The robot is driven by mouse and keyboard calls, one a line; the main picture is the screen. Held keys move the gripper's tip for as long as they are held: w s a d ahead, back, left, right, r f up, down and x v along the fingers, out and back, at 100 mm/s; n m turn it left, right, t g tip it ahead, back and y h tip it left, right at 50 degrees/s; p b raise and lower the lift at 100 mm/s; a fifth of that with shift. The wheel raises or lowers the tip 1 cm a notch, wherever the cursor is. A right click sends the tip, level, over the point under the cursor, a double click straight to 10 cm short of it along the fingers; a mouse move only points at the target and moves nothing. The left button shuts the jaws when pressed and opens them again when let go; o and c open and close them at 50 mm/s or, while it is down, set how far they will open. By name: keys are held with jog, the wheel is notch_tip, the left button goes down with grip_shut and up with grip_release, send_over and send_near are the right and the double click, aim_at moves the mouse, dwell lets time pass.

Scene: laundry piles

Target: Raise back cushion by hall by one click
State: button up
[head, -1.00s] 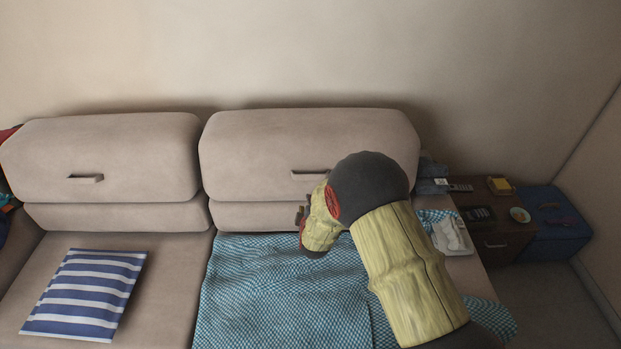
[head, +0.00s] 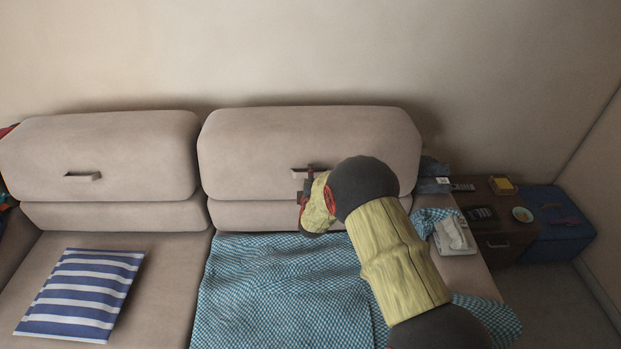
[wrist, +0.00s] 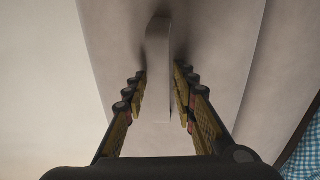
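The right back cushion (head: 255,150) of the beige sofa stands against the wall, with a short bar handle (head: 299,173) on its front. A left back cushion (head: 120,140) has a similar handle (head: 83,176). Both cushions look about level at the top. My gripper (head: 308,184) is at the right cushion's handle, partly hidden behind my wrist. In the wrist view, my gripper (wrist: 160,90) is open, with one finger on each side of the handle (wrist: 158,55). Narrow gaps seem to show between fingers and bar. I cannot tell which cushion is by the hall.
A blue checked cloth (head: 285,290) covers the right seat, and a striped pillow (head: 82,293) lies on the left seat. A dark side table (head: 505,235) and a blue box (head: 560,225) stand to the right.

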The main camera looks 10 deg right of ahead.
jog(key=shift+w, duration=0.15)
jog(key=shift+c, duration=1)
grip_shut()
